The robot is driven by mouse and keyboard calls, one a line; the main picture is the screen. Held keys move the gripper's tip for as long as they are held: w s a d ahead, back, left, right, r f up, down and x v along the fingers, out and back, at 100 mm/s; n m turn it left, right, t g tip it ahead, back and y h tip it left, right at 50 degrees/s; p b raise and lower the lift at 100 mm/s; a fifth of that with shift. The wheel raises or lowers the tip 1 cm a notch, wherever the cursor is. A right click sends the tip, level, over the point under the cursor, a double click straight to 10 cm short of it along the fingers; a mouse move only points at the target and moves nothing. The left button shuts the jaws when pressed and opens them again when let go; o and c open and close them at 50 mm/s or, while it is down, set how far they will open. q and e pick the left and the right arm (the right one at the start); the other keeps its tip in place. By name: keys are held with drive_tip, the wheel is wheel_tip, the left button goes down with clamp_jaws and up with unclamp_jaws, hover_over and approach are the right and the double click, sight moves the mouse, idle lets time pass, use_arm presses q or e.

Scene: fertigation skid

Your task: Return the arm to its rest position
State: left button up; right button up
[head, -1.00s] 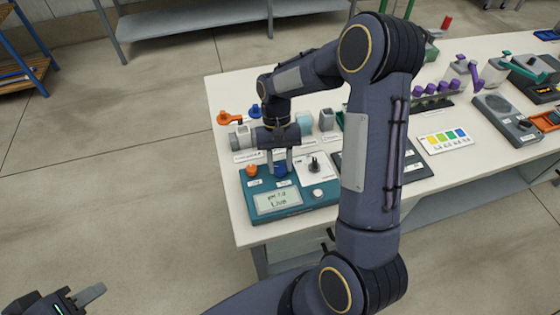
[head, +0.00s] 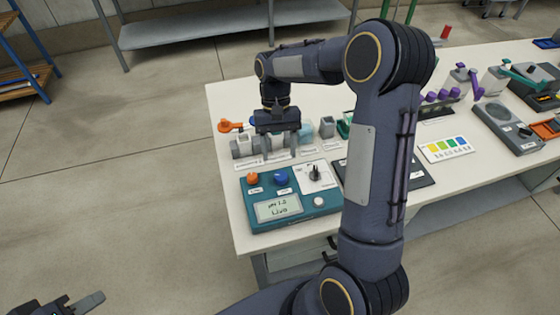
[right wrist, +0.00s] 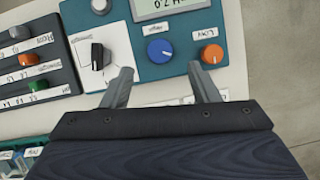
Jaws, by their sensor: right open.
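My right arm rises in front of the bench in the head view and bends over to the left. Its gripper (head: 280,148) hangs above the back edge of the teal meter box, open and empty. In the right wrist view the two fingers (right wrist: 163,90) stand apart with nothing between them. The blue knob (right wrist: 160,50) and orange knob (right wrist: 211,54) of the meter box (head: 316,214) lie beyond the fingertips, clear of them. My left gripper (head: 78,304) shows only partly at the lower left corner, and its jaw state is unclear.
A black selector knob (head: 315,172) sits on the box's white panel. An orange valve (head: 230,126) and small labelled blocks stand behind the box. A dark panel (head: 420,176), a colour card (head: 446,146) and purple-capped vials (head: 442,95) lie to the right. Floor left of the bench is clear.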

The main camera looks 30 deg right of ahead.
drive_tip(key=shift+w+r, duration=0.2)
drive_tip(key=shift+r, duration=0.4)
drive_tip(key=shift+d, duration=0.1)
drive_tip(key=s+a+r+n+t, duration=0.1)
drive_tip(key=s+a+r+t, duration=0.1)
drive_tip(key=s, duration=0.4)
drive_tip(key=s+a+r+t+y, duration=0.1)
drive_tip(key=s+r+t, duration=0.2)
drive_tip(key=s, duration=0.4)
drive_tip(key=s+a+r+n+t+y, duration=0.1)
drive_tip(key=s+a+r+t, duration=0.1)
drive_tip(key=s+t, duration=0.2)
drive_tip(key=s, duration=0.3)
drive_tip(key=shift+s+a+r+n+t, duration=0.25)
drive_tip(key=shift+a+r+n+t, duration=0.05)
drive_tip(key=shift+a+r+t, duration=0.1)
drive_tip(key=shift+d, duration=0.1)
idle(1.0)
